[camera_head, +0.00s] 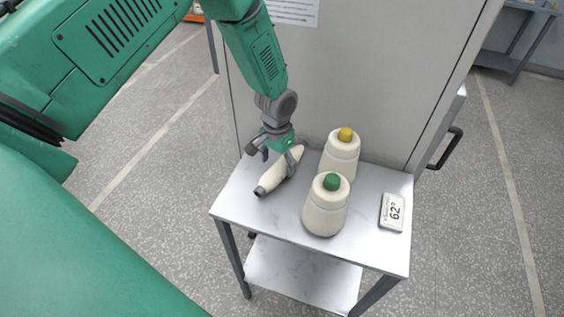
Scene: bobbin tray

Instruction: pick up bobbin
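A cream bobbin (273,178) with a dark tip lies slanted at the left of the metal table, its tip towards the front left. My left gripper (278,160) reaches down over its upper end, with one finger on each side. I cannot tell whether the fingers press on the bobbin or stand apart from it. Two more cream bobbins stand upright to the right: one with a green top (325,212) in front, one with a yellow top (342,152) behind. The gripper hides part of the lying bobbin. My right gripper is not in view.
The small metal table (372,247) has a lower shelf (300,275). A white display reading 62 (392,211) lies at its right. A grey cabinet (350,70) stands right behind the table. The table's front left is clear.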

